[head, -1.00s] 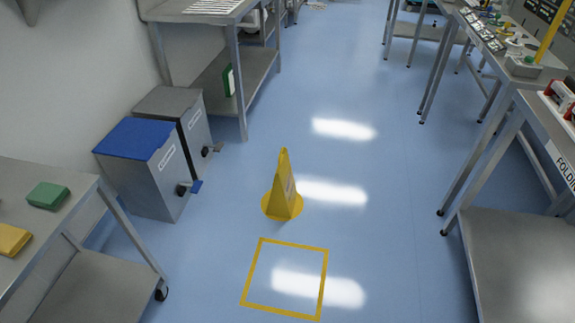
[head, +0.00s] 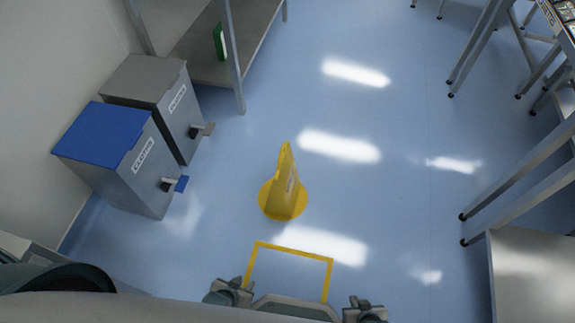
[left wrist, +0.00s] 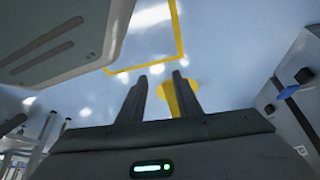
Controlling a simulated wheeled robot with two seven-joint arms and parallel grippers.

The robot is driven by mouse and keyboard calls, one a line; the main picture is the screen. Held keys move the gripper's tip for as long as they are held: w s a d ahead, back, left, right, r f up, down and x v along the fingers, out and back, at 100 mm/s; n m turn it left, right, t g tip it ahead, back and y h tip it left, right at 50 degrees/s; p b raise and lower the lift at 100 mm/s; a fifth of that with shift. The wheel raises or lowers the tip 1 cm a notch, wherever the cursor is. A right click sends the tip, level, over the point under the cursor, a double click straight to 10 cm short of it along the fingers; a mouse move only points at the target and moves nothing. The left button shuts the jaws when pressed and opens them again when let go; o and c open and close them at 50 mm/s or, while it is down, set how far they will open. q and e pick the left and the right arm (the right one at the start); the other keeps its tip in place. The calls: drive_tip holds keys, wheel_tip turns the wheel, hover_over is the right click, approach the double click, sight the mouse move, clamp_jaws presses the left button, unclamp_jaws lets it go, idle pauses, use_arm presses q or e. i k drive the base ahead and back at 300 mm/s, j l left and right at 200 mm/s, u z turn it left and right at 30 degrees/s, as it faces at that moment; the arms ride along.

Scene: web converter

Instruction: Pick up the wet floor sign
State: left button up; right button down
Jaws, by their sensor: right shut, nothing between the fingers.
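The yellow wet floor sign (head: 283,196) stands upright on its round yellow base on the blue floor, near the middle of the head view. It also shows partly in the left wrist view (left wrist: 190,88), behind a finger and beyond the fingertips. My left gripper (head: 228,287) is low in the head view, nearer me than the sign and apart from it. In the left wrist view its two fingers (left wrist: 160,82) stand apart with nothing held between them. My right gripper (head: 364,305) is at the bottom edge, right of the left one, shut and empty.
A yellow square (head: 296,248) is marked on the floor on my side of the sign. A blue-lidded bin (head: 135,165) and a grey bin (head: 165,95) stand to the left. A metal table (head: 530,270) stands at the right. The floor around the sign is clear.

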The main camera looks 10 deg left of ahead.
sight(283, 193)
drive_tip(key=i, duration=0.45)
drive_tip(key=i+j, duration=0.15)
drive_tip(key=i, duration=0.3)
drive_tip(key=l+z, duration=0.05)
